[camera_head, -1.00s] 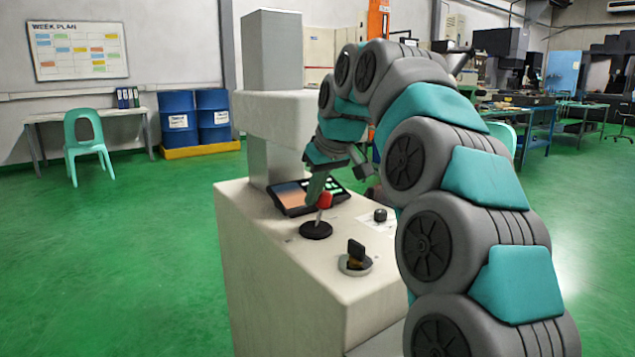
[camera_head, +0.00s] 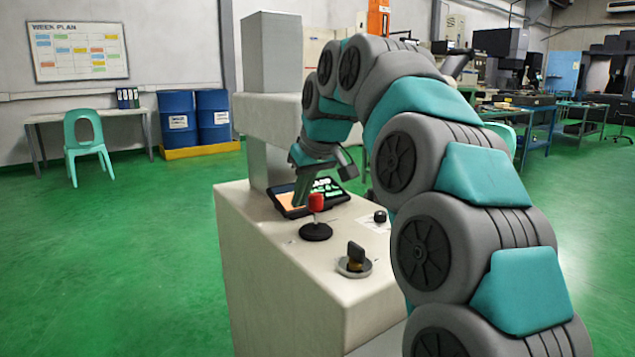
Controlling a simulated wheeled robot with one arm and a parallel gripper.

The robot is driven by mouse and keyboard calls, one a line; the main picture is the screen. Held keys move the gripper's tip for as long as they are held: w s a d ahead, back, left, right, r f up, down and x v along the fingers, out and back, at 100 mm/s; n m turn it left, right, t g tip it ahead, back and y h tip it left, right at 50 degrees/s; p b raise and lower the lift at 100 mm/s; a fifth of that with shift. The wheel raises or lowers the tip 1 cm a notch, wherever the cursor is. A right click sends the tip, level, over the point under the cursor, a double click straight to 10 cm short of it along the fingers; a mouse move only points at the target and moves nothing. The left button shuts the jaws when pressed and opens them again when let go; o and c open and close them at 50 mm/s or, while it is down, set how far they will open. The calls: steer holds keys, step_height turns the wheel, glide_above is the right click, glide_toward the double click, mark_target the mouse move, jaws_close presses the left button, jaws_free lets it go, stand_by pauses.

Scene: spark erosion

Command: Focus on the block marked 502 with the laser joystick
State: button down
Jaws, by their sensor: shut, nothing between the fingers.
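The laser joystick (camera_head: 316,212), a red knob on a black round base, stands upright on the pale machine's top. Behind it lies a dark tablet-like screen (camera_head: 334,197) with an orange panel at its left and bright green and white marks, too small to read. My gripper (camera_head: 298,202) points down in front of the screen's left part, behind the joystick and apart from it. It is shut and empty. Whether its tips touch the screen cannot be told. No block marked 502 can be made out.
A small black knob (camera_head: 380,215) stands on a white label to the right. The machine's column (camera_head: 272,55) and overhanging head (camera_head: 262,118) rise behind. Green floor is free at left.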

step_height(320, 180, up, 6)
steer(key=p, duration=0.2)
steer(key=shift+r+p, duration=0.15)
steer(key=shift+p, duration=0.2)
steer(key=shift+s, duration=0.1)
